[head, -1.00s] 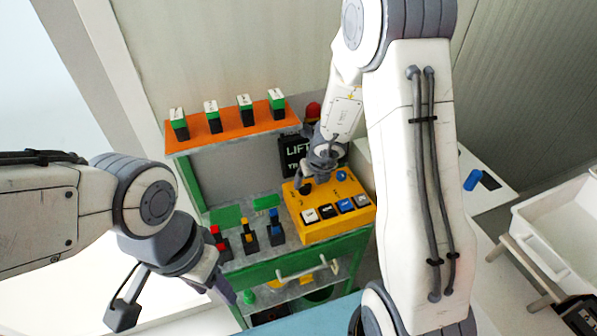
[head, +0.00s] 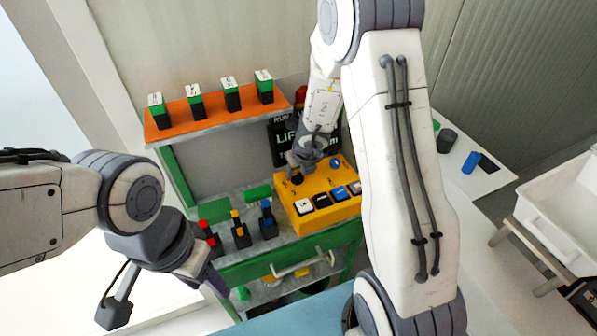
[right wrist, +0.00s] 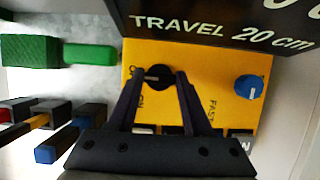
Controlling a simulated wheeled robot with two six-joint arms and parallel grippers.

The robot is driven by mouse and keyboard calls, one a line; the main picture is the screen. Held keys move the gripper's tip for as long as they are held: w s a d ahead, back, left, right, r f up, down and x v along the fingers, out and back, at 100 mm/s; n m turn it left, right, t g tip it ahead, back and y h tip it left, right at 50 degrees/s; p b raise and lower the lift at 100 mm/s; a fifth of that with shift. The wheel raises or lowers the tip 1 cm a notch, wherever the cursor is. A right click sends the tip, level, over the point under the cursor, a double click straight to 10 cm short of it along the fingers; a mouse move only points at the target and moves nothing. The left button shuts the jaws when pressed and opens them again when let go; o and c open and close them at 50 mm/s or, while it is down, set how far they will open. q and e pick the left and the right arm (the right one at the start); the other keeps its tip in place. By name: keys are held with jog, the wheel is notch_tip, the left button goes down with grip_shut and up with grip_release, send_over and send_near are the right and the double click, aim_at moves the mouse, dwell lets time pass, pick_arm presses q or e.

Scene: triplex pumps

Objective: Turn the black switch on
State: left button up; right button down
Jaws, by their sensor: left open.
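The black switch (right wrist: 158,76) is a round knob with a pale line on the yellow control box (right wrist: 205,62). Its labels are partly hidden by my fingers. My right gripper (right wrist: 161,74) points down at it, fingers apart, with a tip on either side of the knob. I cannot tell whether the tips touch it. In the head view my right gripper (head: 297,172) is over the far left part of the box (head: 330,219) and mostly hides the switch. My left gripper (head: 213,279) is open and empty, low at the left, in front of the bench.
A blue knob (right wrist: 249,88) is right of the switch. Several push buttons (head: 322,200) line the box's near side. A dark display (right wrist: 225,28) stands behind. Small coloured-lever switches (head: 240,232) are left of the box. An orange shelf (head: 215,117) holds several green-black blocks.

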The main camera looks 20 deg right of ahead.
dwell(0.3)
jog(key=n+y+p, duration=0.1)
jog(key=n+p, duration=0.1)
jog(key=n, duration=0.1)
jog(key=shift+d+r, duration=0.1)
jog(key=shift+r, duration=0.05)
jog(key=n+y+p, duration=0.1)
jog(key=n+p, duration=0.2)
jog(key=shift+d+n+g, duration=0.1)
jog(key=shift+n+g, duration=0.2)
jog(key=shift+g, duration=0.1)
jog(key=n+y+p, duration=0.1)
jog(key=n+p, duration=0.1)
jog(key=n, duration=0.1)
jog(key=shift+g, duration=0.4)
jog(key=shift+d+n+g+y+p, duration=0.1)
jog(key=shift+n+g+y+p, duration=0.3)
jog(key=shift+n, duration=0.6)
jog(key=shift+w+n, duration=0.1)
jog(key=shift+n, duration=0.2)
jog(key=shift+c, duration=1.6)
grip_release()
